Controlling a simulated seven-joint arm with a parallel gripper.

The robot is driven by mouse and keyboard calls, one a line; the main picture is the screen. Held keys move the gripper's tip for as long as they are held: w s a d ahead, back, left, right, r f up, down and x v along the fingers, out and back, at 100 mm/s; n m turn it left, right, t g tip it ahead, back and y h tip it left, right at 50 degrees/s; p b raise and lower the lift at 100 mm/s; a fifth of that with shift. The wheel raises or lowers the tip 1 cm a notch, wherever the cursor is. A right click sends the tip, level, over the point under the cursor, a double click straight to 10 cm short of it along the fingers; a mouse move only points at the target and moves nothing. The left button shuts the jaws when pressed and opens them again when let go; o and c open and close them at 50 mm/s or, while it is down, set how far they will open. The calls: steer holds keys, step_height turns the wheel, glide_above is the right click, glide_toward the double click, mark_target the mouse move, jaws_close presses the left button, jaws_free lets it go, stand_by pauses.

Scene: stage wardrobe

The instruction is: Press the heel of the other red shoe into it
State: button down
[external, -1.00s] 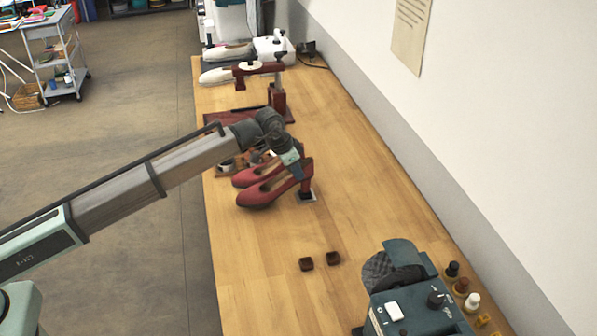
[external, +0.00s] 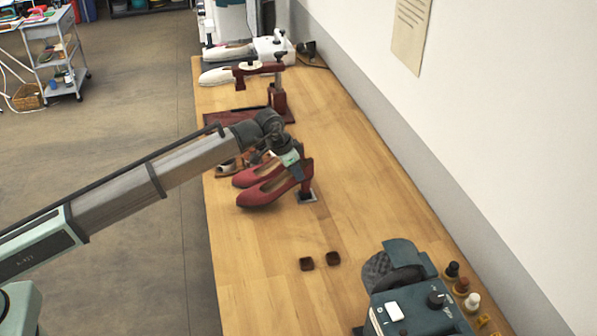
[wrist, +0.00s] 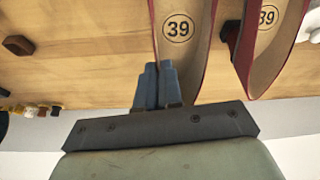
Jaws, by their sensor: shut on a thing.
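My gripper (external: 294,171) is at the back of the nearer shoe. In the wrist view, my gripper's blue-grey fingers (wrist: 157,84) are close together, shut on the rear of the shoe marked 39 (wrist: 185,60). The second shoe (wrist: 268,50) is to its right. The fingers hide the exact contact; whether the heel is seated cannot be seen.
A teal machine (external: 415,300) and small bottles (external: 461,286) stand at the front right. A dark red stand (external: 279,98) is farther back. Bench right of the shoes is clear.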

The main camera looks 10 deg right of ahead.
steer(key=shift+f, duration=1.05)
stand_by(1.9)
steer(key=shift+r, duration=0.15)
steer(key=shift+r, duration=1.65)
steer(key=shift+s, duration=0.1)
